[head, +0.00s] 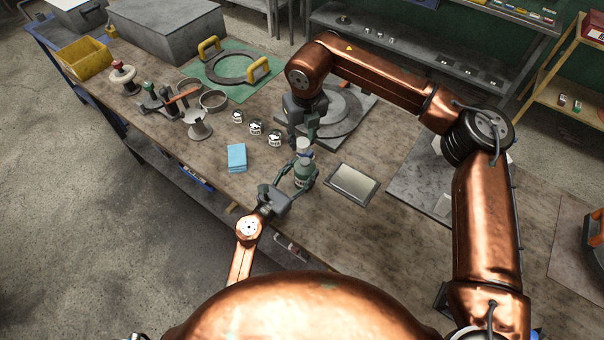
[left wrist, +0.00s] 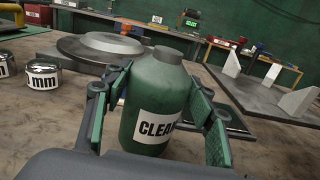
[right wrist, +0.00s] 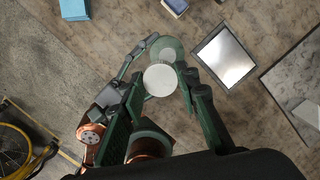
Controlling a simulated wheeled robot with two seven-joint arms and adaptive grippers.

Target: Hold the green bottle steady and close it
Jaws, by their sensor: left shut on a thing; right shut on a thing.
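The green bottle (head: 302,178) stands upright on the workbench, with a white label (left wrist: 158,127) on its side. My left gripper (head: 296,183) is shut around its body; the fingers also flank it in the left wrist view. The bottle's grey-green neck (left wrist: 168,54) shows uncovered there. My right gripper (head: 304,147) is above the bottle and shut on a round white cap (right wrist: 159,80). In the right wrist view, the bottle top (right wrist: 167,53) appears beyond the cap, partly hidden and offset from it. The cap looks apart from the neck.
A silver-topped plate (head: 352,184) lies right of the bottle. A blue sponge block (head: 237,157) and several small labelled tins (head: 256,128) are to its left. A grey plate with a round disc (head: 341,112) lies behind. The bench's front edge is close to my left gripper.

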